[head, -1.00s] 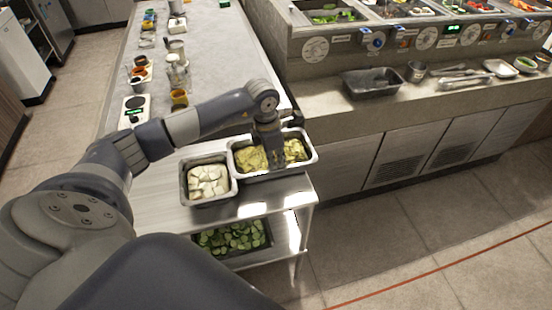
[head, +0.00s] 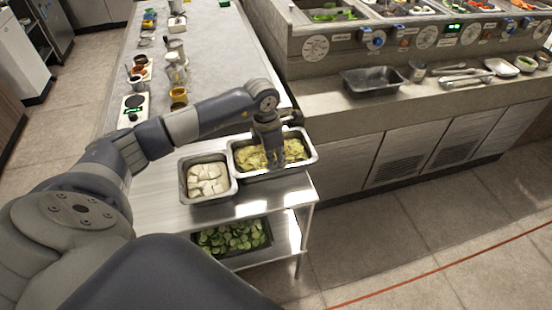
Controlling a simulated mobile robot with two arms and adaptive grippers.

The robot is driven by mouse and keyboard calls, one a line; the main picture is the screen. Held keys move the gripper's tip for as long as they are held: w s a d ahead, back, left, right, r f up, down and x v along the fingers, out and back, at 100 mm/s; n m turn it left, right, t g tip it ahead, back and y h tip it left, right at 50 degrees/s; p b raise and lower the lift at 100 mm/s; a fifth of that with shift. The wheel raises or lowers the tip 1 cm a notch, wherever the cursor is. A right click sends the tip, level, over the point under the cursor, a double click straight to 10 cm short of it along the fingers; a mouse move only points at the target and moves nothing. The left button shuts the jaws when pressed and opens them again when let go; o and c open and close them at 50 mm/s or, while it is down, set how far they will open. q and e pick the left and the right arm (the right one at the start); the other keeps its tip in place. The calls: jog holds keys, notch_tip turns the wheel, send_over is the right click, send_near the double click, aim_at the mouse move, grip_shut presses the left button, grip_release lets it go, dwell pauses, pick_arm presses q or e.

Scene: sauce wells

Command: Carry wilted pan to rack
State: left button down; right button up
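A steel pan of yellowish-green wilted leaves (head: 247,158) sits on the top shelf of a steel rack (head: 262,206), at its back right. My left gripper (head: 275,160) points down into this pan, right of its middle. Its fingertips are at or just above the leaves. I cannot tell whether the fingers touch the pan or how far apart they are. My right gripper is not in view.
A smaller pan of pale pieces (head: 208,180) stands close on the left. A pan of green slices (head: 232,238) is on the lower shelf. An empty dark pan (head: 372,82) sits on the counter at right. The top shelf's front is bare.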

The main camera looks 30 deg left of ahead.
pick_arm(q)
jog(key=shift+f, duration=0.2)
jog(key=c, duration=1.7)
grip_release()
jog(key=r, duration=0.4)
jog(key=s+r, duration=0.1)
jog(key=r, duration=0.3)
jog(key=a+r, duration=0.1)
jog(key=r, duration=0.3)
jog(key=shift+s, duration=0.3)
jog(key=shift+f, duration=0.1)
